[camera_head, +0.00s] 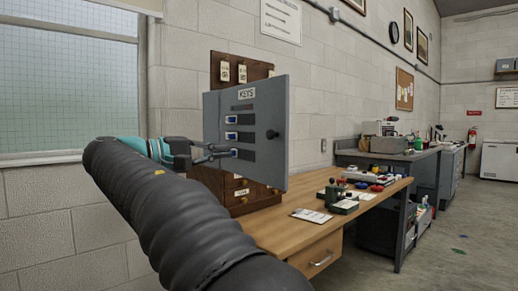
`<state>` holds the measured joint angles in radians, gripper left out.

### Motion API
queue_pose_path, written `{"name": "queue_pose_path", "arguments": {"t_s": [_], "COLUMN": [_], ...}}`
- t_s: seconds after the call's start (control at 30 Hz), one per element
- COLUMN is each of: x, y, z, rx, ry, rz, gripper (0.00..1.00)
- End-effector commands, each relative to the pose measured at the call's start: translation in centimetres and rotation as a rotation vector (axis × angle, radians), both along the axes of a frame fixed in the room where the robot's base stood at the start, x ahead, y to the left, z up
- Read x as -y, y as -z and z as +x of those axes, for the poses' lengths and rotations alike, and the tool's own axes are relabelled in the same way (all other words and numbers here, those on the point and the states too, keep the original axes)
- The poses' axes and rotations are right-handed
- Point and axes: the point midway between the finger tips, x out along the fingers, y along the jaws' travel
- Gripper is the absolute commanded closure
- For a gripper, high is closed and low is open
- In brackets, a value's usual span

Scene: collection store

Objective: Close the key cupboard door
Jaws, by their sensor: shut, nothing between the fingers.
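The key cupboard door (262,150) is a grey panel with a "KEYS" label, several dark slots with blue-and-white tags and a black knob at its right edge. My gripper (230,153) is shut and empty. Its fingertips are at the left part of the door's front face; I cannot tell whether they touch it. The door hides most of the cupboard's inside.
A wooden desk (275,229) stands below, with a clipboard (311,215) and a green stamp stand (340,197) on it. A grey workbench (424,165) stands beyond. A window (66,85) is at left. Floor at right (455,245) is mostly clear.

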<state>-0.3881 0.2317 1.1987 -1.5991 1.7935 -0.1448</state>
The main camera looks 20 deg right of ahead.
Motion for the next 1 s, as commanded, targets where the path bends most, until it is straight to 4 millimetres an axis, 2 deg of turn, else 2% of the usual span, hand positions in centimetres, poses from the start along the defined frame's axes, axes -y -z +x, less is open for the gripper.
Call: {"name": "queue_pose_path", "arguments": {"t_s": [0.17, 0.7, 1.0], "x": [1.6, 11.1, 13.6], "y": [-0.2, -0.2, -0.1], "z": [0.2, 1.7, 2.2], "rx": [0.004, 0.003, 0.003], "ry": [0.007, 0.006, 0.003], "rz": [-0.005, -0.004, -0.004], "gripper": [1.00, 1.00, 1.00]}}
